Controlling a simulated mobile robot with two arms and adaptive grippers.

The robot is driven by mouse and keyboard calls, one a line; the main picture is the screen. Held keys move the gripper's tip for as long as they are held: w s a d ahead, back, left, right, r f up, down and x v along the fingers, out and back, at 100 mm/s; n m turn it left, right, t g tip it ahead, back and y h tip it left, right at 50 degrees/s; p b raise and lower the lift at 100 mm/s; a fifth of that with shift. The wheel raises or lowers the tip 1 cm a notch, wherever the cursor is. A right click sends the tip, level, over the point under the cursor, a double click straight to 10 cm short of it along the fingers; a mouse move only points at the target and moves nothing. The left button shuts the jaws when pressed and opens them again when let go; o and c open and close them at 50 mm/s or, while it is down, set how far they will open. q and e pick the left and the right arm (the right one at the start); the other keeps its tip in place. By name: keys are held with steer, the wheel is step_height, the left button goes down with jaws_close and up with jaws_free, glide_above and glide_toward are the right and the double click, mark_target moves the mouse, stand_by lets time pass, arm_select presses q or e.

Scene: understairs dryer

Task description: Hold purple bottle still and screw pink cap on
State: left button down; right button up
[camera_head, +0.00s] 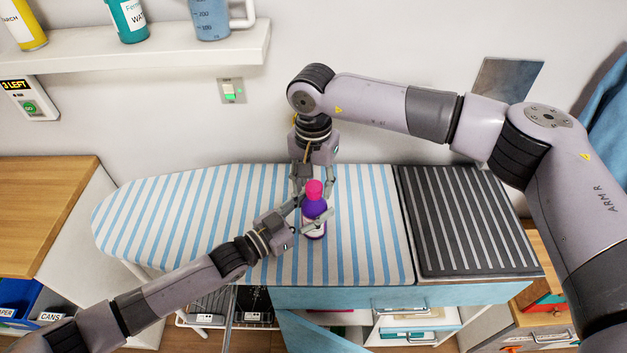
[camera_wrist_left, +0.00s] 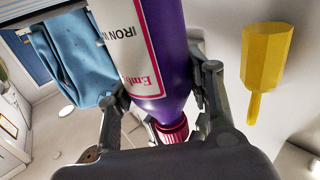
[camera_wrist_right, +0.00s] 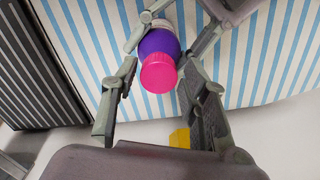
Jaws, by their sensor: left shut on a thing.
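The purple bottle (camera_head: 314,215) stands upright on the striped ironing board, with a white label. The pink cap (camera_head: 314,188) sits at the top of its neck; how tightly it is seated cannot be told. My left gripper (camera_head: 308,225) is shut on the bottle's body from the left. The left wrist view shows the bottle (camera_wrist_left: 165,45) between its fingers and the cap (camera_wrist_left: 172,131) at the neck. My right gripper (camera_head: 316,186) points down over the bottle with its fingers spread. In the right wrist view the cap (camera_wrist_right: 159,72) lies between the open fingertips, nearer the right-hand finger.
The ironing board (camera_head: 190,215) is clear left of the bottle. A dark striped mat (camera_head: 465,220) lies to the right. A wall shelf (camera_head: 140,52) with containers hangs above left. A wall switch (camera_head: 231,91) is behind. A yellow scoop-like object (camera_wrist_left: 266,60) shows in the left wrist view.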

arm_select(q)
steer(key=shift+f, duration=0.1)
arm_select(e)
jaws_close()
